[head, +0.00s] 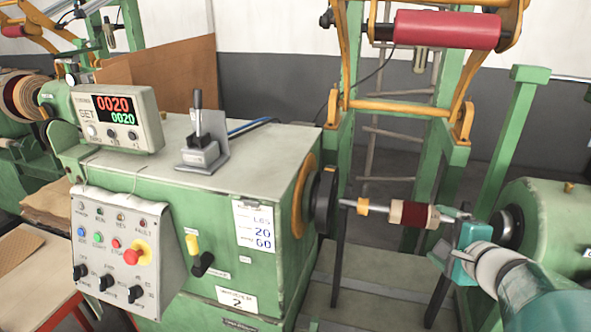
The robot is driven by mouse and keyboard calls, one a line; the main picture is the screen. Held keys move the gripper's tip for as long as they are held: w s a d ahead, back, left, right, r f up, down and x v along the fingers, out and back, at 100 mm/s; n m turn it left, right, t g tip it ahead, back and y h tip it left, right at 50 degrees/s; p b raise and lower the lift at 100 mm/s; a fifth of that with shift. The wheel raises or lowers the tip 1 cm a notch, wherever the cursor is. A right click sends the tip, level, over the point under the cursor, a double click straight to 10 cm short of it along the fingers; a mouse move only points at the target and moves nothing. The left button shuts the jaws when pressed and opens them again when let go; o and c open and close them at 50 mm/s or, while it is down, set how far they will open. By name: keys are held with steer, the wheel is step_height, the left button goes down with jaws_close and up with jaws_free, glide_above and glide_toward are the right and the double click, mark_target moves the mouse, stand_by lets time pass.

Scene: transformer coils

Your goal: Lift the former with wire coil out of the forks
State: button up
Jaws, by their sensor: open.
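The former with wire coil (420,216) is a short cylinder with dark red winding and a pale end. It lies level on a thin shaft (378,209) between the green winding machine and the green housing at the right. A dark upright post (338,258) stands under the shaft's left part, and another (437,303) stands below my gripper. I cannot tell how their tops meet the shaft. My gripper (441,238), with a teal body, is open at the coil's right end. Its fingers point left, and I cannot tell whether they touch the coil. The gripper hides part of the shaft's right side.
The green winding machine (215,218) with a counter box (118,117) and control panel (125,245) fills the left. The green housing (550,225) stands close behind my arm. A yellow frame with a red roller (447,29) hangs above the shaft. Open space lies between.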

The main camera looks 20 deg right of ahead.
mark_target(414, 217)
steer(key=x, duration=1.4)
steer(key=shift+w+a+r, duration=0.1)
steer(key=shift+w+r, duration=0.1)
steer(key=shift+w, duration=0.05)
steer(key=shift+r, duration=0.1)
steer(key=c, duration=1.6)
steer(key=shift+r, duration=0.1)
